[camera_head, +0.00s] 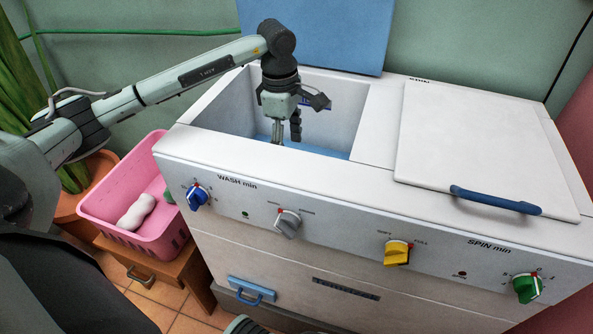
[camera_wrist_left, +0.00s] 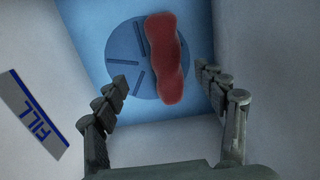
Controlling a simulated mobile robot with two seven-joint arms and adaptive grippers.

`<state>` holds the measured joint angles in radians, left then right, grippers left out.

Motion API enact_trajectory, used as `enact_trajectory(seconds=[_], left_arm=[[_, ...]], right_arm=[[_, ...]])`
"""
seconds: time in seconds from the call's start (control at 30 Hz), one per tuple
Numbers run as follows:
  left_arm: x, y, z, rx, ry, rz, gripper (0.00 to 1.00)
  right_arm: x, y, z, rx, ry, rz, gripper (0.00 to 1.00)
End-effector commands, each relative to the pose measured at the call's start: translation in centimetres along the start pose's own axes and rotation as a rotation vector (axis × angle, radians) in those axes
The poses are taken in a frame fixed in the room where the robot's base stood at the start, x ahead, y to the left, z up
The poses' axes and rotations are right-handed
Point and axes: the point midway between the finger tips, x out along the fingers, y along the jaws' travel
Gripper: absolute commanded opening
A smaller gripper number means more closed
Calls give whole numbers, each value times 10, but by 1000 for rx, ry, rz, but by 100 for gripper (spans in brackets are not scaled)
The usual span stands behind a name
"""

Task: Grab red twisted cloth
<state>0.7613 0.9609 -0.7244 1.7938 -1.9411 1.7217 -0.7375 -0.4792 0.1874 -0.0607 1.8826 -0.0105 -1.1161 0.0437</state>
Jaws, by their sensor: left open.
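The red twisted cloth (camera_wrist_left: 165,58) lies on the blue floor of the wash tub, over the round ribbed disc (camera_wrist_left: 124,60), in the left wrist view. It is hidden in the head view behind the tub's front wall. My left gripper (camera_head: 288,137) points down inside the open wash tub (camera_head: 330,88). In the left wrist view my left gripper (camera_wrist_left: 172,88) has its fingers spread apart, with the cloth beyond and between the tips. Nothing is held between the fingers.
The spin side lid (camera_head: 480,140) with a blue handle is closed. The blue wash lid (camera_head: 315,30) stands raised behind the tub. Knobs line the front panel. A pink basket (camera_head: 105,200) with a white twisted cloth (camera_head: 137,212) stands on a wooden stool at left.

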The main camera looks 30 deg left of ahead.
Motion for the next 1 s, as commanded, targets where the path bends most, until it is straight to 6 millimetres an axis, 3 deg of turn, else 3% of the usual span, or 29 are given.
enact_trajectory(seconds=[0.13, 0.6, 0.93, 1.0], left_arm=[[22, -14, -9, 48, 66, -28, 72], [83, -11, -20, 47, 64, -29, 72], [92, -10, -21, 48, 64, -25, 72], [92, -10, -21, 48, 63, -25, 65]], right_arm=[[-7, 0, 5, -17, -30, 2, 100], [7, -2, 12, -15, -38, -6, 100], [8, -3, 11, -15, -33, -7, 100], [8, -3, 11, -15, -33, -7, 100]])
